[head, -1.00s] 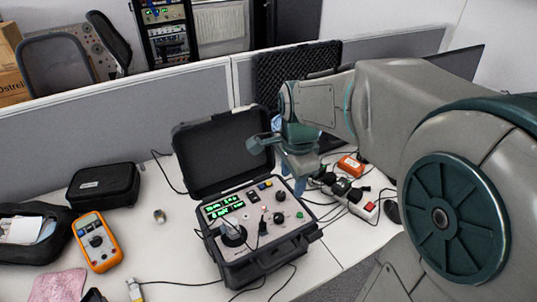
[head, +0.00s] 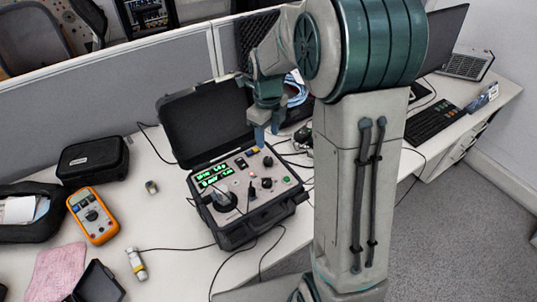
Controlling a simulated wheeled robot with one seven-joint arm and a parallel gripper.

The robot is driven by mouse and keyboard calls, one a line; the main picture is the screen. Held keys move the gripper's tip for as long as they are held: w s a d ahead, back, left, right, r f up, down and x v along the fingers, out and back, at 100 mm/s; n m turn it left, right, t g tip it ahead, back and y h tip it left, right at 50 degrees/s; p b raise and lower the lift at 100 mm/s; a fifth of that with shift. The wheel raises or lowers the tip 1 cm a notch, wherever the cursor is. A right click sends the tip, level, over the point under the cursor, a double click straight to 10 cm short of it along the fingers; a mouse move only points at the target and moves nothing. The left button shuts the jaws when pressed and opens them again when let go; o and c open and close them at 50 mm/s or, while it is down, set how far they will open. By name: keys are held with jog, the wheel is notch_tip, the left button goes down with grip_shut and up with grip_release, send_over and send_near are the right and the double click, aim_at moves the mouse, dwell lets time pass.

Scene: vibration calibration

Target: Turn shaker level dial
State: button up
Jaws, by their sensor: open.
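The open black calibrator case (head: 240,236) stands on the desk with its lid (head: 205,118) tilted up at the back. Its grey panel carries a lit green display (head: 212,176), a large round black fitting (head: 222,203) and small black knobs, one at the right middle (head: 267,183) and one above it (head: 267,161). No label is readable, so I cannot tell which knob is the shaker level dial. My gripper (head: 268,133) is open and empty, fingers pointing down over the back right part of the panel. It appears apart from the knobs.
An orange multimeter (head: 93,216), a black pouch (head: 92,160), a pink cloth (head: 56,270) and a small metal cylinder (head: 151,187) lie left of the case. Cables run across the desk. A grey partition (head: 100,98) stands behind; a keyboard (head: 432,124) is right.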

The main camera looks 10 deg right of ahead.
aim_at(268, 159)
notch_tip(268, 159, down, 10)
jog(key=shift+r+p, duration=0.15)
jog(key=shift+p, duration=0.4)
jog(key=c, duration=1)
